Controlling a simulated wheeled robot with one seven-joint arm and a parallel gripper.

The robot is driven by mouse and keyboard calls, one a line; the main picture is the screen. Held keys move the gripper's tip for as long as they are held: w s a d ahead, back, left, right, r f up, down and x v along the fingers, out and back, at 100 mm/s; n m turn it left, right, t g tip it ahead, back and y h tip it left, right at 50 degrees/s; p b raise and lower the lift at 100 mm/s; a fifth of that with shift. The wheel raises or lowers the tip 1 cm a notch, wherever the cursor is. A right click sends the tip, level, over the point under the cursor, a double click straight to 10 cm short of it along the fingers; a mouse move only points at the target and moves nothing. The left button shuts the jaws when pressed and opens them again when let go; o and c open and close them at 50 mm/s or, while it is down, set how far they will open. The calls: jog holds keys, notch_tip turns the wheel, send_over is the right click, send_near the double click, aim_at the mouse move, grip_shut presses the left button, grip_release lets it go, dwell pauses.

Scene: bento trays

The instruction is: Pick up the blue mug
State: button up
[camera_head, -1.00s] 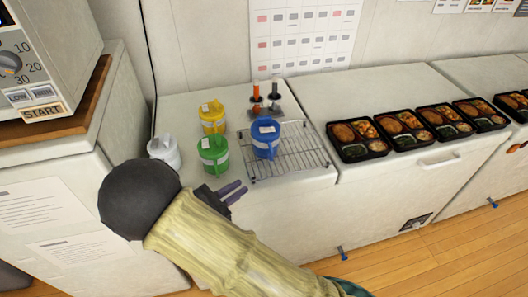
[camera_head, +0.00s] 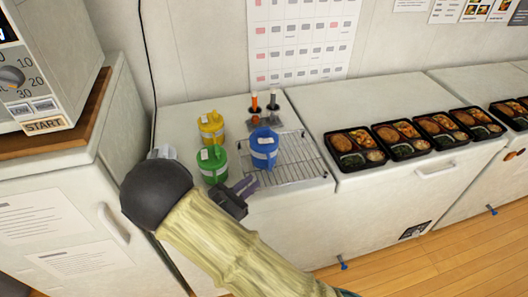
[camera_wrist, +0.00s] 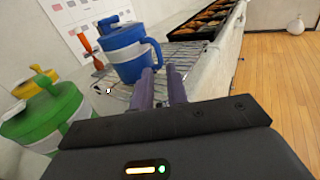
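The blue mug (camera_head: 264,152) has a pale band and a lid, and stands upright on the left part of a wire rack (camera_head: 300,160). In the wrist view the blue mug (camera_wrist: 122,62) is just beyond my fingers, its handle (camera_wrist: 155,50) on the right side. My gripper (camera_head: 250,185) is in front of the mug, low over the counter by the rack's near-left corner. In the wrist view my gripper's two purple fingers (camera_wrist: 161,86) are slightly apart with nothing between them. Whether a fingertip touches the mug or handle cannot be told.
A green mug (camera_head: 213,170) and a yellow mug (camera_head: 211,128) stand left of the blue one. A white mug (camera_head: 163,152) is mostly hidden behind my arm. A small stand with orange and grey-handled items (camera_head: 254,122) is behind. Several bento trays (camera_head: 357,148) line the right.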

aim_at(269, 168)
jog(key=shift+p+x, duration=0.3)
jog(key=shift+x, duration=1.8)
jog(key=shift+p+x, duration=0.8)
jog(key=shift+x, duration=1.8)
jog(key=shift+w+a+f, duration=0.1)
grip_shut()
